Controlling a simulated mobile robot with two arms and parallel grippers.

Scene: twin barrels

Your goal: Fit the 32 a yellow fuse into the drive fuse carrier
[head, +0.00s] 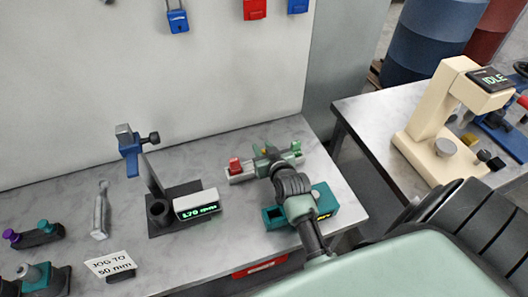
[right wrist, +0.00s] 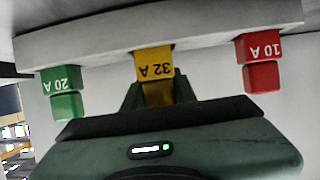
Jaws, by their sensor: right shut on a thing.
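The yellow fuse marked 32 A (right wrist: 155,64) sits at the pale rack (right wrist: 200,27) between a green 20 A fuse (right wrist: 62,92) and a red 10 A fuse (right wrist: 259,62). My right gripper (right wrist: 158,95) is shut on the yellow fuse; its fingers cover part of the lower body. In the head view the right gripper (head: 267,160) is over the rack, with a bit of the yellow fuse (head: 265,151) showing. A teal box (head: 325,199) with amber characters stands nearer, partly behind my right arm; I cannot tell whether it is the drive fuse carrier. My left gripper is out of view.
A black stand with a green readout (head: 197,204) is left of the teal box. A jog sign (head: 109,264) and coloured knobs (head: 45,228) are further left. A cream press (head: 440,110) stands on another table. The wall is close behind the rack.

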